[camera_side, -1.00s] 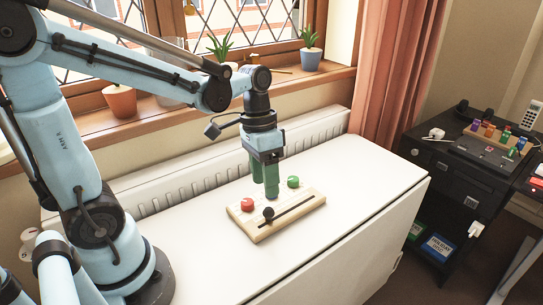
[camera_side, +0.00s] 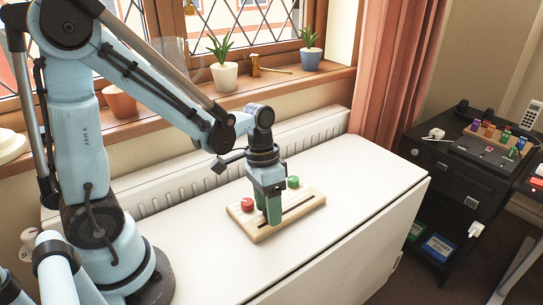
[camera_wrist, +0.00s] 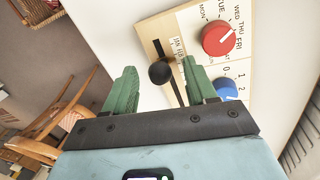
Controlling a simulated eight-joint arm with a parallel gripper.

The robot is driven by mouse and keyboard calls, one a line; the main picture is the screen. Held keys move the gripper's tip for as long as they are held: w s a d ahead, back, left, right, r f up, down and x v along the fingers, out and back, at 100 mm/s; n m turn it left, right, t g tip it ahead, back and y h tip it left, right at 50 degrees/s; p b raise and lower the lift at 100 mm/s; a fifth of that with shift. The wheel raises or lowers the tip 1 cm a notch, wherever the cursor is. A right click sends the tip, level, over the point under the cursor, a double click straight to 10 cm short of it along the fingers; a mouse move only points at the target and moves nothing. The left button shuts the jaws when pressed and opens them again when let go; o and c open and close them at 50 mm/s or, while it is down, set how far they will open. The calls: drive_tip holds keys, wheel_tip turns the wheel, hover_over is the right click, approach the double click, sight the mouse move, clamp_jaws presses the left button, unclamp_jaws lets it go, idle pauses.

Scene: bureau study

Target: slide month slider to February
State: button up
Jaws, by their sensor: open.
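The month slider's round black knob (camera_wrist: 160,72) stands over a dark slot in a pale wooden panel (camera_wrist: 152,22) in the wrist view. The small labels (camera_wrist: 178,48) beside it read JAN and FEB; the exact month under the knob cannot be told. My gripper (camera_wrist: 160,88) is open, with one green finger on each side of the knob's line, apart from it. In the side view my gripper (camera_side: 268,214) points down over the panel (camera_side: 306,208), low at its front left part, and its fingers hide the knob.
A red dial (camera_wrist: 217,38) with weekday names and a blue dial (camera_wrist: 226,88) sit beside the slot. The white table (camera_side: 345,185) is clear around the panel. A radiator (camera_side: 190,190) runs behind.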

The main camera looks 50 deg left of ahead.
sight(260, 220)
clamp_jaws()
drive_tip(key=shift+s, duration=0.2)
unclamp_jaws()
drive_tip(key=shift+r, duration=0.1)
idle(0.3)
wheel_tip(260, 220, up, 12)
drive_tip(key=a, duration=0.2)
drive_tip(key=shift+w+a, duration=0.15)
drive_tip(key=shift+w, duration=0.05)
idle(0.3)
drive_tip(key=t, duration=0.2)
drive_tip(key=f+n+t+y, duration=0.1)
drive_tip(key=t, duration=0.2)
drive_tip(key=s+d+f+n+t+y, duration=0.1)
drive_tip(key=t, duration=0.1)
drive_tip(key=shift+t, duration=0.3)
